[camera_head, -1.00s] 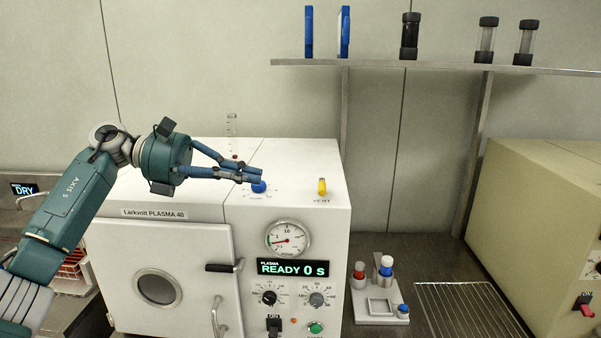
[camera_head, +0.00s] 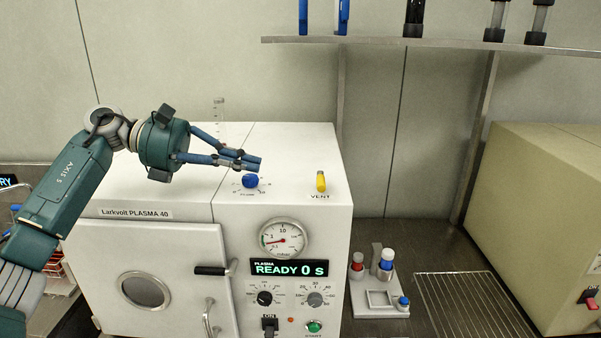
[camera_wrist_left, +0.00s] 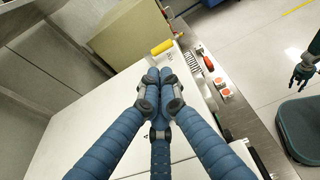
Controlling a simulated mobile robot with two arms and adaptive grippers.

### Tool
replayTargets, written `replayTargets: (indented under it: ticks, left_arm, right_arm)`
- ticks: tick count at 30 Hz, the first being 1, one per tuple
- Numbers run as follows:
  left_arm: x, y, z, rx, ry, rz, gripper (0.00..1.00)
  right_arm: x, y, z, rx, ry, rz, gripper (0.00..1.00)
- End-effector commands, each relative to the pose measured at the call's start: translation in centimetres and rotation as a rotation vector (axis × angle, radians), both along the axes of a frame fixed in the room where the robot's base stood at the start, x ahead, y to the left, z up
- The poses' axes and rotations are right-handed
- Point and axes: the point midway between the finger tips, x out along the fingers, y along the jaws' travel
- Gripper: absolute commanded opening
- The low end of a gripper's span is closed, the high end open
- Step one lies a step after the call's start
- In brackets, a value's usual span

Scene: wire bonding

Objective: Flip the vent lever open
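The vent lever is a small yellow lever (camera_head: 321,181) standing upright above the VENT label, on top of the white plasma machine (camera_head: 290,150). It also shows as a yellow cylinder in the left wrist view (camera_wrist_left: 162,47), just beyond my fingertips. My left gripper (camera_head: 256,163) is shut with its blue fingers together and nothing visible between them. It hovers over the blue flow knob (camera_head: 250,181), left of the lever and apart from it. In the left wrist view its fingertips (camera_wrist_left: 157,76) meet. My right gripper (camera_wrist_left: 303,70) shows small and dark at the right edge there; its opening is unclear.
A metal shelf (camera_head: 430,46) with bottles hangs above and behind. A small rack (camera_head: 378,300) with capped vials and a wire grid (camera_head: 470,303) lie right of the machine. A beige machine (camera_head: 545,220) stands at far right. The space around the lever is clear.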

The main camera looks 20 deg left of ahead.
Motion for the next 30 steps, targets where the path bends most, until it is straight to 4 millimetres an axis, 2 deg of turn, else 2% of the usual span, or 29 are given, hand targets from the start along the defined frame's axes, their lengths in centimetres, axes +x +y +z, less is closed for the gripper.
replayTargets:
  ticks: [3,6,12,15,21,30]
  left_arm:
    - [0.6,-2.6,-0.3,0.0,0.003,-0.006,0.0]
    - [1.2,-4.7,-0.8,-0.002,0.002,-0.006,0.0]
    - [2.1,-7.9,-1.7,-0.001,0.001,-0.004,0.0]
    - [2.5,-8.9,-2.1,-0.001,0.0,-0.002,0.0]
    - [2.7,-9.8,-2.6,-0.002,0.0,-0.001,0.0]
    - [2.8,-9.8,-2.6,-0.001,-0.001,-0.001,0.0]
  right_arm:
    - [1.9,0.6,1.6,0.007,-0.028,-0.001,0.4]
    - [2.6,1.1,2.5,0.015,-0.039,-0.004,0.4]
    - [2.1,1.7,4.2,0.02,-0.03,-0.005,0.4]
    - [1.5,1.6,4.7,0.02,-0.022,-0.005,0.4]
    - [0.7,1.3,4.9,0.015,-0.01,-0.004,0.4]
    - [0.8,0.6,4.8,0.008,-0.012,0.0,0.4]
